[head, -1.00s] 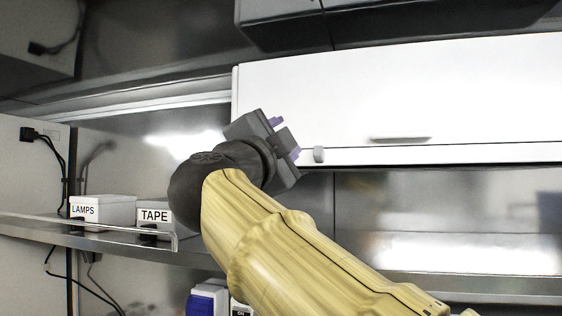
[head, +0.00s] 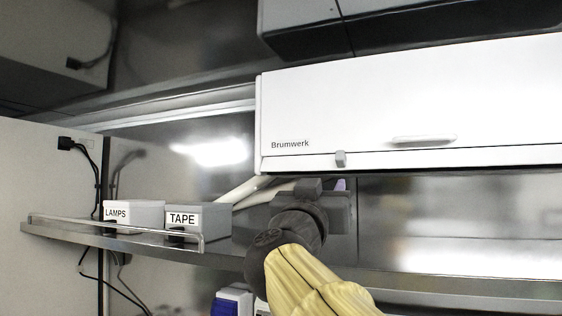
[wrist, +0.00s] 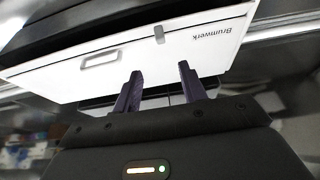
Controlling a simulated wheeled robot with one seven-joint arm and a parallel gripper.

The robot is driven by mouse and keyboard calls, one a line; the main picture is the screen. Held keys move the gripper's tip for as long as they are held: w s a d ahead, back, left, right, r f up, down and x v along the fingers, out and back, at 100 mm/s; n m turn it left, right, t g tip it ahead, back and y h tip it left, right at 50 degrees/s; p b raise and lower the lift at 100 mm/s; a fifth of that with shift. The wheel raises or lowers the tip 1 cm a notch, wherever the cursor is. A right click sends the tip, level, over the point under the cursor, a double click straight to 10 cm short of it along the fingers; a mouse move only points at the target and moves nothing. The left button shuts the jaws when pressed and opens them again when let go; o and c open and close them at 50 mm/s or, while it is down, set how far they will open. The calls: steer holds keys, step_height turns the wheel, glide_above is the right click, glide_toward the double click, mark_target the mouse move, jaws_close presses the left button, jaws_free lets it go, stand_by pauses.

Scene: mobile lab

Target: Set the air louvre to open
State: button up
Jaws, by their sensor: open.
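A white wall unit marked Brumwerk (head: 360,100) hangs at the upper right. A small grey tab (head: 340,158) sits at its lower front edge and also shows in the wrist view (wrist: 159,34). I cannot make out louvre slats, nor tell whether this tab sets them. My gripper (head: 328,187) is below the unit's lower edge, under the tab, partly hidden behind my own wrist. In the wrist view my gripper (wrist: 160,75) has two dark purple fingers spread apart, with nothing between them. The tab lies beyond the fingertips, apart from them.
A pale handle (head: 424,140) is on the white unit's front, right of the tab. A railed shelf (head: 130,240) at left holds a LAMPS box (head: 140,215) and a TAPE box (head: 200,220). A dark-bottomed cabinet (head: 420,25) hangs above. Space below the unit's right part looks clear.

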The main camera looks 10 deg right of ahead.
mark_target(339, 160)
steer(key=p+x, duration=0.7)
steer(key=x, duration=0.9)
steer(key=shift+w+r, duration=0.1)
steer(key=shift+r, duration=0.1)
steer(key=shift+w+d+p, duration=0.2)
steer(key=shift+w+p, duration=0.05)
steer(key=shift+p, duration=0.1)
